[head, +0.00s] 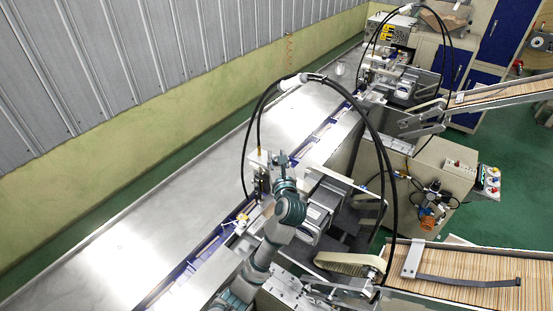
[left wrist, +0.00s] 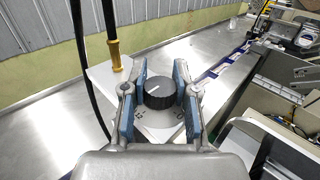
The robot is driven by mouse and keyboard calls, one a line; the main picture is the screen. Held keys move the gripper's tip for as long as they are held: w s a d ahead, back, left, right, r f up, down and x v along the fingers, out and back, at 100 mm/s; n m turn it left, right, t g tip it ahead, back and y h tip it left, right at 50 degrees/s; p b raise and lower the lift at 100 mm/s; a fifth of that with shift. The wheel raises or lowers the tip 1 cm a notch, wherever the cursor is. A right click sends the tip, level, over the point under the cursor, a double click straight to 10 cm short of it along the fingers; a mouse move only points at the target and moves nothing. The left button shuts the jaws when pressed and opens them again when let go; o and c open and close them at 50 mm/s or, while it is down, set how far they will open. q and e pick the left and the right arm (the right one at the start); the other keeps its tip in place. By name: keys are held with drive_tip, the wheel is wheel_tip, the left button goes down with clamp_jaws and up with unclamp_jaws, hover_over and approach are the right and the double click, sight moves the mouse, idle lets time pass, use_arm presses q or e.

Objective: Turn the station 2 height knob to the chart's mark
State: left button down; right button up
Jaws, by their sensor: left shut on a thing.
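The height knob (left wrist: 159,93) is black and ribbed, with a pale pointer line on its top running toward the upper right. It sits on a white dial plate (left wrist: 161,131) with dark marks, too small to read fully. My left gripper (left wrist: 159,88) has its blue-padded fingers on both sides of the knob, shut on it. In the head view my left gripper (head: 281,162) is at the top of the nearer machine, and the knob is too small or hidden there. I cannot make out the chart. My right gripper is not in view.
Black hoses (head: 376,130) arch over the nearer machine beside my arm. A long metal table (head: 180,190) lies clear at left. Trays of sticks (head: 455,278) stand at right.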

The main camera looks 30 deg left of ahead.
use_arm(q)
drive_tip(key=shift+s+d+f, duration=0.1)
drive_tip(key=shift+d+f, duration=0.05)
drive_tip(key=shift+f, duration=0.05)
drive_tip(key=shift+d, duration=0.15)
drive_tip(key=shift+s+r, duration=0.1)
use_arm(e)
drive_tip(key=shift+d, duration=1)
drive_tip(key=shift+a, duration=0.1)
use_arm(q)
drive_tip(key=shift+r, duration=0.1)
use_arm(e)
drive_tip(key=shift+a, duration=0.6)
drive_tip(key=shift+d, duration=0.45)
